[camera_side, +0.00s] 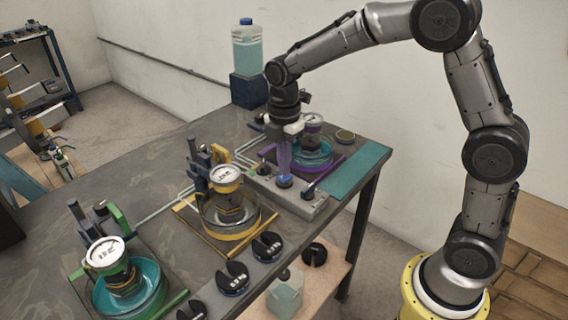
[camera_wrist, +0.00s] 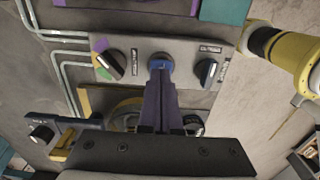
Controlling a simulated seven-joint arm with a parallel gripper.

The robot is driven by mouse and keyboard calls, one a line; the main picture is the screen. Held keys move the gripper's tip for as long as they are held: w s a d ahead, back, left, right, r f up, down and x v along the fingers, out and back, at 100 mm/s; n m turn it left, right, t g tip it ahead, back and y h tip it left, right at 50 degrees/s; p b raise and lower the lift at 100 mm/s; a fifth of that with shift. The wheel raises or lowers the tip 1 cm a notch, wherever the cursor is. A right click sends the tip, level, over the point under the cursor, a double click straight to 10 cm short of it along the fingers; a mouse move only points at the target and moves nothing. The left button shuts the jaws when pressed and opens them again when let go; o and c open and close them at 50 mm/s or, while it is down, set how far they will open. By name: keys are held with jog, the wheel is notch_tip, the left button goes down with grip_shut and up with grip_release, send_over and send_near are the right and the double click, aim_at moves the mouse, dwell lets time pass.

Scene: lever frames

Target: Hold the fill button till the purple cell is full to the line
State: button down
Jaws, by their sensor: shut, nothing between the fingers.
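The purple cell (camera_side: 318,155) is a round clear dish of teal liquid on a purple-edged base at the table's far end. A gauge-topped weight stack stands in it. My gripper partly hides it, and I cannot make out its fill line. The grey control box (camera_side: 312,207) stands in front of it. The blue fill button (camera_side: 284,181) sits in the middle of the box and also shows in the wrist view (camera_wrist: 160,64). My gripper (camera_side: 284,174) is shut, pointing down, with its purple fingertips at the button. I cannot tell whether the button is pressed in.
A selector knob (camera_wrist: 110,64) with coloured sectors and another black knob (camera_wrist: 206,72) flank the button. The yellow cell (camera_side: 243,226) and green cell (camera_side: 150,285) stand nearer. Several black slotted weights (camera_side: 233,278) lie along the front edge. A capped jug (camera_side: 247,48) stands behind.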

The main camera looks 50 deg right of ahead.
jog(key=shift+f, duration=0.2)
jog(key=shift+s+f, duration=0.15)
jog(key=shift+f, duration=1.25)
jog(key=shift+r, duration=0.1)
notch_tip(320, 180, up, 16)
jog(key=shift+w+f, duration=0.25)
jog(key=shift+w, duration=0.15)
dwell(0.4)
